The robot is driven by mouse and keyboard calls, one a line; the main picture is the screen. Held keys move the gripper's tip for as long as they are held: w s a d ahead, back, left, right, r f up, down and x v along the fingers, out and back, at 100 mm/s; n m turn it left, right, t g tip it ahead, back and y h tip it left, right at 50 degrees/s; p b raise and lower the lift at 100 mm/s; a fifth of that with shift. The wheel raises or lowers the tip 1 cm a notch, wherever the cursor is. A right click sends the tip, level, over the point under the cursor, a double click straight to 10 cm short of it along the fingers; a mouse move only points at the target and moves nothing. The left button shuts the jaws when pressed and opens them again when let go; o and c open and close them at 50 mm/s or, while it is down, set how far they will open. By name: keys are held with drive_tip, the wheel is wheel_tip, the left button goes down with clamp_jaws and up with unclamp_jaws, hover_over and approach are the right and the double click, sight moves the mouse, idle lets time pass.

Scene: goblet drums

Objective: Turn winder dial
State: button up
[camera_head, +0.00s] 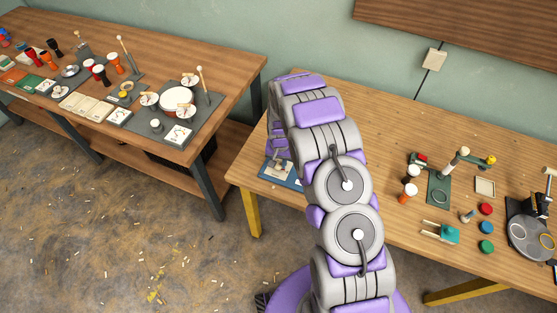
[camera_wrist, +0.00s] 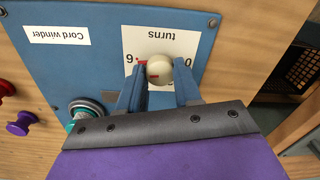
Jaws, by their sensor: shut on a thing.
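The cord winder is a blue panel (camera_wrist: 205,22) with a white "Cord winder" label, upside down in the wrist view. Its winder dial is a round cream knob (camera_wrist: 160,66) with a red mark, on a white plate marked "turns" (camera_wrist: 183,36). My gripper (camera_wrist: 161,84) has its two blue fingers on either side of the knob and is shut on it. A red tick near the digit 6 shows left of the knob. In the head view, part of the blue panel (camera_head: 277,173) shows left of my arm; my arm hides my gripper and the dial there.
A teal and metal knob (camera_wrist: 85,108) sits at the panel's left, with purple (camera_wrist: 20,124) and red (camera_wrist: 6,88) knobs beyond the panel. Goblet drums and tools stand on the right bench (camera_head: 400,120). A second bench with drums (camera_head: 178,97) is at left.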

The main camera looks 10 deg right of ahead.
sight(280, 164)
drive_tip(key=shift+m, duration=0.6)
drive_tip(key=o, duration=1)
drive_tip(key=shift+o, duration=0.2)
wheel_tip(280, 164, up, 17)
drive_tip(key=p, duration=0.2)
drive_tip(key=shift+d, duration=0.2)
